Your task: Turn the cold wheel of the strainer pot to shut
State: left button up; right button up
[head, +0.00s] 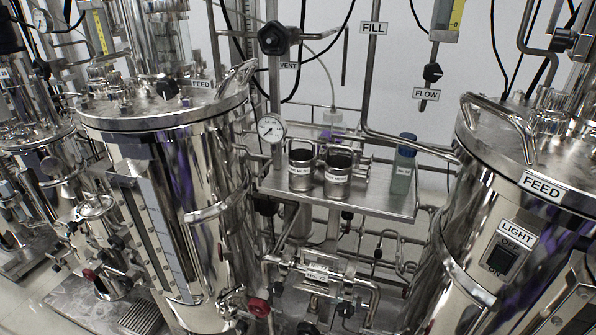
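Neither of my grippers shows in the head view. No label reading "cold" can be made out, so I cannot tell which wheel is the cold one or which vessel is the strainer pot. A red handwheel (258,307) sits low beside the large left steel vessel (205,160), which is labelled FEED. A smaller red handwheel (90,274) sits low at the left, near a small steel vessel (97,212). A black handwheel (273,38) is at the top, above the VENT label (288,66). How far any wheel is turned cannot be seen.
A steel shelf (385,203) between the large vessels holds two labelled steel cups (301,171) (338,173) and a blue-capped bottle (402,168). A right vessel (480,230) bears a LIGHT switch (502,259). Pipes (325,275) crowd the space below the shelf. A gauge (271,128) stands left of the cups.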

aim_at(120, 246)
jog(key=u, duration=1.35)
